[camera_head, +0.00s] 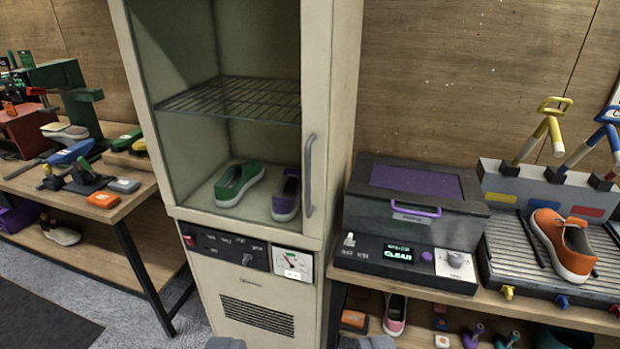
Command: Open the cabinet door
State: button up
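The tall cream cabinet (320,270) stands in the centre. Its door (317,70) has a cream frame around a large see-through area and looks shut. A grey vertical handle (309,176) is on the door's right side. Inside are a wire shelf (235,99), a green shoe (239,184) and a purple shoe (286,196) on the cabinet floor. My gripper (300,343) shows only as two grey fingertips at the bottom edge. They are wide apart with nothing seen between them, below and in front of the handle and not touching it.
A workbench with tools (110,205) stands at left. At right, a bench holds a dark purple-lidded box (415,205) and an orange shoe (562,245) on a ribbed tray. Grey floor shows at lower left.

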aim_at(316, 16)
jog(key=z, duration=0.1)
jog(key=i, duration=1)
jog(key=u, duration=0.1)
